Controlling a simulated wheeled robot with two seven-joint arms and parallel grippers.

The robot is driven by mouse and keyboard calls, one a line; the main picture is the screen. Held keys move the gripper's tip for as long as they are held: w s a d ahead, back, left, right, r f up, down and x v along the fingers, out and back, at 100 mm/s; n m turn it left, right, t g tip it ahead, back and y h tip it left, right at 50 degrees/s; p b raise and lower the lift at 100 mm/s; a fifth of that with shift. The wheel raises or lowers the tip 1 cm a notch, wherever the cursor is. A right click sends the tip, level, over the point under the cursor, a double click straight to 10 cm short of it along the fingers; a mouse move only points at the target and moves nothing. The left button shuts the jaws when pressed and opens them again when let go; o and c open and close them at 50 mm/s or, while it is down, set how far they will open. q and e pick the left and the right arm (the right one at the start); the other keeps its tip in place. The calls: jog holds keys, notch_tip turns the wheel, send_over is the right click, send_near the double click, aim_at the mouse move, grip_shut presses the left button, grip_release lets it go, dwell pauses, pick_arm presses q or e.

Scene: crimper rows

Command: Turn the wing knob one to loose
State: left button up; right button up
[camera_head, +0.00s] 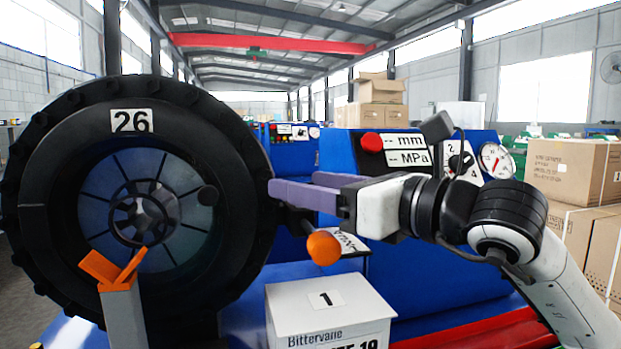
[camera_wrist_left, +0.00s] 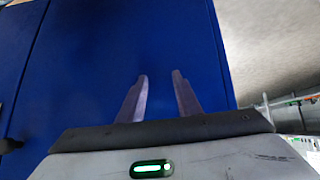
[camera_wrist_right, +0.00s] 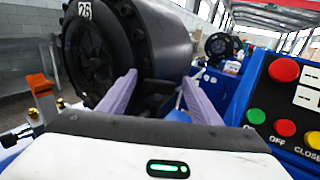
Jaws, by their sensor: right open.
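An orange wing knob (camera_head: 115,268) stands on a grey post at the lower left of the head view, in front of the black crimper head marked 26 (camera_head: 62,215). Its two wings spread in a V. It also shows at the left edge of the right wrist view (camera_wrist_right: 40,84). My right gripper (camera_head: 293,183) is open and empty, well to the right of the wing knob, beside the crimper head's right rim. My left gripper (camera_wrist_left: 160,76) shows only in the left wrist view, open and empty in front of a blue surface.
An orange ball on a lever (camera_head: 323,248) sits below my right gripper. A white box labelled 1 (camera_head: 325,315) stands at the front. A blue control panel has a red button (camera_head: 371,142) and a gauge (camera_head: 496,160). Cardboard boxes (camera_head: 565,165) stand at the right.

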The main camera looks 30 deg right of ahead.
jog(key=c, duration=1)
jog(key=shift+c, duration=0.2)
